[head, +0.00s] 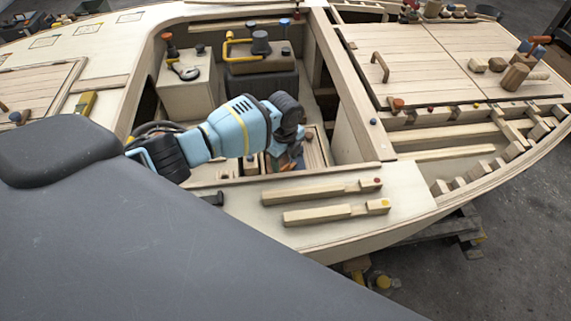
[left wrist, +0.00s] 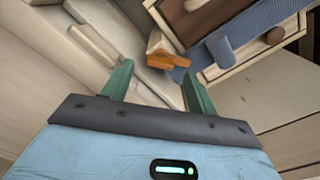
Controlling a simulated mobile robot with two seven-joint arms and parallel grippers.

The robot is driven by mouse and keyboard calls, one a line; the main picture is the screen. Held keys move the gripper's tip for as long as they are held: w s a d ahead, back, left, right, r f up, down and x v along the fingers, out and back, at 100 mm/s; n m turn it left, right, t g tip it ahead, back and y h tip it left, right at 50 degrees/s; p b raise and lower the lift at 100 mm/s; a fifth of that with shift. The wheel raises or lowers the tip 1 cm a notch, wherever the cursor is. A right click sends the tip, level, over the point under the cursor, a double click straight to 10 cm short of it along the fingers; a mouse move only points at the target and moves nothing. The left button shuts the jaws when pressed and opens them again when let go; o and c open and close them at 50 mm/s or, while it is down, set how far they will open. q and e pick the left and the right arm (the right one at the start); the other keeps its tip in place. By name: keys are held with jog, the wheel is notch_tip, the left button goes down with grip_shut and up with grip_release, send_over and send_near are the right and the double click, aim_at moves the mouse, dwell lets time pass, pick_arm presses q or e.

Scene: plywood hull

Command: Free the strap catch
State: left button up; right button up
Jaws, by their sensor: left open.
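In the left wrist view an orange catch (left wrist: 168,61) sits at the end of a blue strap (left wrist: 245,35). The strap runs across a wooden box or drawer (left wrist: 252,66) with round wooden knobs. My left gripper (left wrist: 158,84) is open, its two green fingers apart with nothing between them. The catch shows ahead of the gap between the fingertips, and I see no contact. In the head view my left arm reaches down into the hull's open well, and the left gripper (head: 283,148) is largely hidden there behind its own wrist. My right gripper is in neither view.
The well's wooden side walls and rim stand close around my left arm. A dark box with a yellow handle (head: 240,48) and a pale box with a hook (head: 187,72) stand behind it. Two wooden bars (head: 318,191) lie on the near deck. The right deck has a handle (head: 379,66).

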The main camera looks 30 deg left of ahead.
aim_at(285, 167)
pick_arm(q)
notch_tip(285, 167, down, 2)
jog(key=shift+f, duration=0.55)
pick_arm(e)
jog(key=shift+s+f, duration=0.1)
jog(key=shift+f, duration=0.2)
pick_arm(q)
jog(key=c, duration=1)
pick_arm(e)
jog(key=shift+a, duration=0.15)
